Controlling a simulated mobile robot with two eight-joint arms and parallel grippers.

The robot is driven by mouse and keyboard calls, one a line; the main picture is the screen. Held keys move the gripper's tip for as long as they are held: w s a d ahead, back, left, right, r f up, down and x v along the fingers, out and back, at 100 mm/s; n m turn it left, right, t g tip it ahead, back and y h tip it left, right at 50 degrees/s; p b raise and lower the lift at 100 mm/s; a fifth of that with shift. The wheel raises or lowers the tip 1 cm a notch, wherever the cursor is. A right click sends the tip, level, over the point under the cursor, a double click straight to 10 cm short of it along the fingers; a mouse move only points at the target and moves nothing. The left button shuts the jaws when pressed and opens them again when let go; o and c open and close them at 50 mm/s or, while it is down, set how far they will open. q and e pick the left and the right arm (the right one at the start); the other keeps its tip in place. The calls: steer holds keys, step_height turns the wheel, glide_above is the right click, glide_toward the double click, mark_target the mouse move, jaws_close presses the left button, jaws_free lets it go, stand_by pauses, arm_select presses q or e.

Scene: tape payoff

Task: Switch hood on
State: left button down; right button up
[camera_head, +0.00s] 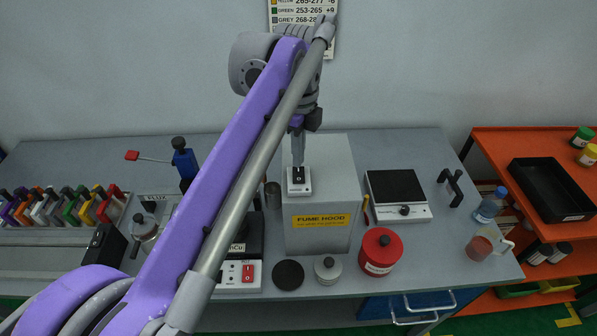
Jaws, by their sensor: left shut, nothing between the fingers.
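The fume hood (330,185) is a grey box on the bench with a yellow "FUME HOOD" label on its front. A white switch plate with a black rocker (299,180) sits on the hood's top, near its left side. My left gripper (298,158) points down just above the rocker, shut and empty. I cannot tell whether its fingertips touch the switch. The purple left arm crosses the view from lower left to upper middle. My right gripper is not in view.
A red canister (380,252) and a small grey pot (327,270) stand before the hood. A scale-like device (398,195) is to its right. Another box with a red-button panel (240,275) is partly behind my arm. An orange shelf (490,150) stands at right.

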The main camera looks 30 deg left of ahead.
mark_target(298, 170)
arm_select(q)
steer(key=shift+f+b, duration=0.4)
steer(key=shift+f, duration=0.5)
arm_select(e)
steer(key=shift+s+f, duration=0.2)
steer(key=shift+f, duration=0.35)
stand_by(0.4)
arm_select(q)
steer(key=shift+r+p, duration=0.55)
steer(key=shift+r, duration=0.35)
steer(key=shift+r+p, duration=1.6)
steer(key=shift+r, duration=1.1)
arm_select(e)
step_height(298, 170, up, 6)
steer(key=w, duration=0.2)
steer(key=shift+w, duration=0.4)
arm_select(q)
steer(key=shift+f, duration=0.1)
steer(key=shift+s, duration=0.1)
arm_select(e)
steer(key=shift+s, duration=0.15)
